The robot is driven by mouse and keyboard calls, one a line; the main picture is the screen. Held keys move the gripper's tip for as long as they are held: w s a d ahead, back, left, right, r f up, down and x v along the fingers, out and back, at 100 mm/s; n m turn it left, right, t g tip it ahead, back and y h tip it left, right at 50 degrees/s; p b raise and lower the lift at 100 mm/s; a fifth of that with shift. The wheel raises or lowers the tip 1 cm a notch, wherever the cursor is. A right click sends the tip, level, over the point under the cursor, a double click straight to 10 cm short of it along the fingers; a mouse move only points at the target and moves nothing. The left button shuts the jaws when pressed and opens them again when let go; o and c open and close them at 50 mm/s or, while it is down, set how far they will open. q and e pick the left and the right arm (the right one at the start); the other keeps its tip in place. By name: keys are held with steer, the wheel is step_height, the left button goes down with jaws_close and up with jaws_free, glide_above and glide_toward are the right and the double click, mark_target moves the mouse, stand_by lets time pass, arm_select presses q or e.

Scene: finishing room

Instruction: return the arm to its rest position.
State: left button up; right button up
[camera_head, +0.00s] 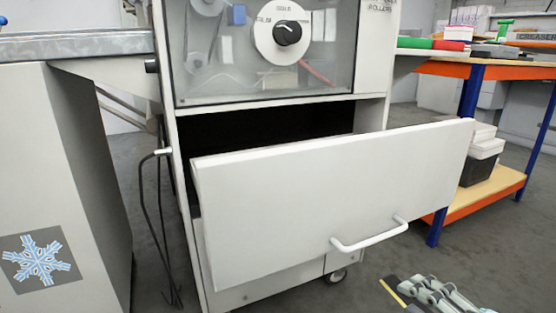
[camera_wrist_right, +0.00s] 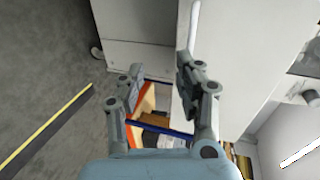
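My right gripper (camera_head: 436,292) shows at the bottom right of the head view, low over the floor and apart from the drawer handle (camera_head: 368,236). In the right wrist view my right gripper (camera_wrist_right: 160,82) has its two fingers spread apart with nothing between them. The drawer (camera_head: 330,195) is a large white front pulled out of the machine, with a dark opening behind it. Its inside is hidden. My left gripper is in neither view.
The white machine (camera_head: 373,118) has a glass window and a dial (camera_head: 288,34). A blue and orange workbench (camera_head: 472,92) stands at the right, with boxes (camera_head: 482,155) on its lower shelf. A grey cabinet (camera_head: 60,190) stands at the left. Grey floor (camera_head: 150,250) lies between.

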steer(key=s+f+n+g+h, duration=0.1)
steer(key=s+f+n+g, duration=0.3)
steer(key=s+f, duration=0.45)
steer(key=s+f+n+g+h, duration=0.1)
steer(key=s+f+n+g, duration=0.4)
steer(key=f, duration=0.6)
steer(key=s+d+f+n+g+h, duration=0.2)
steer(key=s+d+f+n, duration=0.1)
steer(key=s, duration=0.3)
steer(key=s+d+f+n+g+h, duration=0.2)
steer(key=s+d+f, duration=0.1)
steer(key=s, duration=0.3)
arm_select(q)
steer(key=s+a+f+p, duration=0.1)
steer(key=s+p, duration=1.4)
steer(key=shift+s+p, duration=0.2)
steer(key=shift+p, duration=0.15)
arm_select(e)
steer(key=s, duration=1.5)
steer(key=shift+s+d+f, duration=0.3)
steer(key=shift+s+f, duration=0.05)
